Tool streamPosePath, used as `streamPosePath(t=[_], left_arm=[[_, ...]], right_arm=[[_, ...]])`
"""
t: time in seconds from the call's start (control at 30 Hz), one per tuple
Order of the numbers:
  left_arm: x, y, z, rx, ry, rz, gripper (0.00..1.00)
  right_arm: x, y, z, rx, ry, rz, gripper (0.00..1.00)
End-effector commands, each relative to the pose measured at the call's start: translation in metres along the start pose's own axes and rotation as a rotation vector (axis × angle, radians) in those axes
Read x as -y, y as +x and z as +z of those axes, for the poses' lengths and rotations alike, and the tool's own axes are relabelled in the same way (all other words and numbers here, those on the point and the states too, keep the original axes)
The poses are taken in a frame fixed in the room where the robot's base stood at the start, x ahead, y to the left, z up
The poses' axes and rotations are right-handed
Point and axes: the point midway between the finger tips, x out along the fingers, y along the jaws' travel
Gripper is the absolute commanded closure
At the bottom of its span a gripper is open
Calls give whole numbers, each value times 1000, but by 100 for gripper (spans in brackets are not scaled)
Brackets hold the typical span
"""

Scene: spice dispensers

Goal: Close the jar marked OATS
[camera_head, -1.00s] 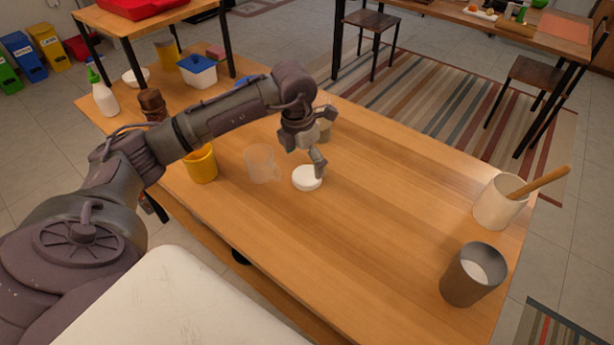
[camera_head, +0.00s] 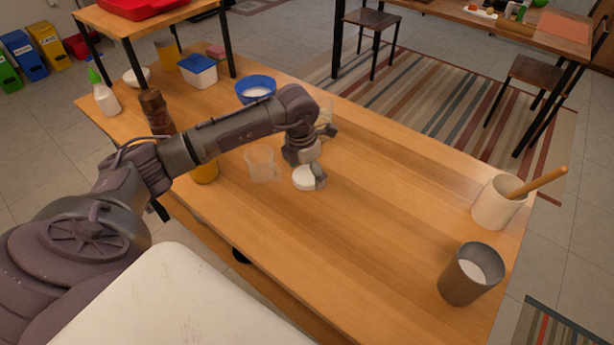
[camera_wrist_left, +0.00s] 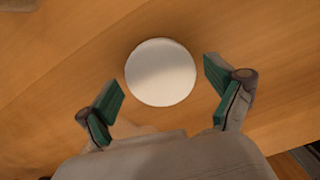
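A round white lid (camera_head: 304,179) lies flat on the wooden table, and it also shows in the left wrist view (camera_wrist_left: 160,66). My left gripper (camera_head: 309,170) is right over it with the fingers pointing down. In the left wrist view its green-padded fingers (camera_wrist_left: 162,84) are spread, one on either side of the lid, with a gap to each. I cannot read an OATS label on any container. A pale container (camera_head: 326,117) stands behind my left wrist, mostly hidden. My right gripper is not in view.
A blue bowl (camera_head: 256,87) is behind my arm. A grey canister (camera_head: 466,282) and a cream crock (camera_head: 494,207) with a wooden spoon stand at right. The table's middle is clear.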

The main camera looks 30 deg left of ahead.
Motion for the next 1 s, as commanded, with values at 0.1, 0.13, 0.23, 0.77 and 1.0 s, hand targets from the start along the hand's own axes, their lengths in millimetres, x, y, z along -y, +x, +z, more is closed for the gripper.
streamPosePath(t=[0.1, 0.13, 0.23, 0.77, 1.0], left_arm=[[0, 0, 0, 0, 0, 0, 35], [0, 0, 0, 0, 0, 0, 40], [0, 0, 0, 0, 0, 0, 53], [-1, -24, 4, 5, 0, 2, 53], [12, -56, 41, 7, 1, -3, 53]], right_arm=[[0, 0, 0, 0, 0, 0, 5], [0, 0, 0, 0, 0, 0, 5], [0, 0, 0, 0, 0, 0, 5], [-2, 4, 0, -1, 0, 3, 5], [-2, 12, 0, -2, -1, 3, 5]])
